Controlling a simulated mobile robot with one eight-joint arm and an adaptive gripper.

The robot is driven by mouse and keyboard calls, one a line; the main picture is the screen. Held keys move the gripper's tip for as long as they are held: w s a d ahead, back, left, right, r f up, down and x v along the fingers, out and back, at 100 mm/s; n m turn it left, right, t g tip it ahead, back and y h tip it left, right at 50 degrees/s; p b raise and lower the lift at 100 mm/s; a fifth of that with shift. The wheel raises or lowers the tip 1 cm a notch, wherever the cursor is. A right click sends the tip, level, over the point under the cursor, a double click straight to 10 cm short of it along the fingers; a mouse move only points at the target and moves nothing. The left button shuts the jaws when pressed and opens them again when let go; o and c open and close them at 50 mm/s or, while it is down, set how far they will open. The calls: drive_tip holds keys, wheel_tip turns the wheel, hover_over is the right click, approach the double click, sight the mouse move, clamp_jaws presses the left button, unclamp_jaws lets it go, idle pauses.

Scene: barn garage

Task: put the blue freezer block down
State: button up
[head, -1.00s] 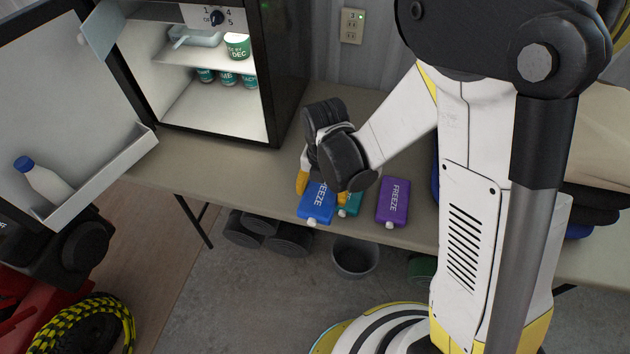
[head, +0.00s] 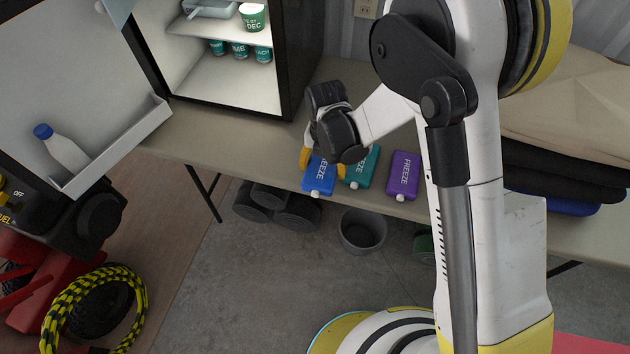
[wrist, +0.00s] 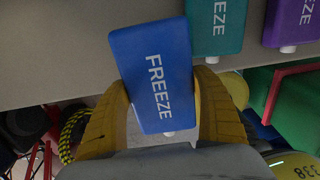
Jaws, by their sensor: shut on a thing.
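The blue freezer block (head: 319,178), marked FREEZE, is at the front edge of the table (head: 250,150), left of the other blocks. My gripper (head: 322,166) is shut on it, with a yellow finger at each side. In the wrist view the block (wrist: 155,75) is between the two yellow fingers and tilted slightly, its near end past the table's edge. I cannot tell whether its underside touches the table.
A teal freezer block (head: 362,168) is close on the right, then a purple one (head: 403,176). The open fridge (head: 222,65) stands behind left, its door holding a bottle (head: 62,149). A grey bin (head: 362,232) is on the floor below. Clear tabletop lies left of my gripper.

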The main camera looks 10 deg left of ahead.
sight(313, 171)
drive_tip(key=a+f, duration=0.1)
drive_tip(key=a, duration=0.1)
drive_tip(key=shift+s+a+f+b, duration=0.1)
drive_tip(key=shift+a+f+b, duration=0.2)
drive_tip(key=shift+a+f, duration=0.1)
drive_tip(key=shift+d+f+b, duration=0.1)
drive_tip(key=shift+f+b, duration=0.75)
drive_tip(key=shift+f, duration=1)
drive_tip(key=shift+f, duration=0.2)
drive_tip(key=o, duration=1.5)
drive_tip(key=shift+c, duration=0.2)
drive_tip(key=shift+r, duration=0.1)
wheel_tip(313, 171, up, 12)
drive_tip(key=p, duration=0.4)
drive_tip(key=shift+r+p, duration=0.1)
drive_tip(key=shift+p, duration=0.3)
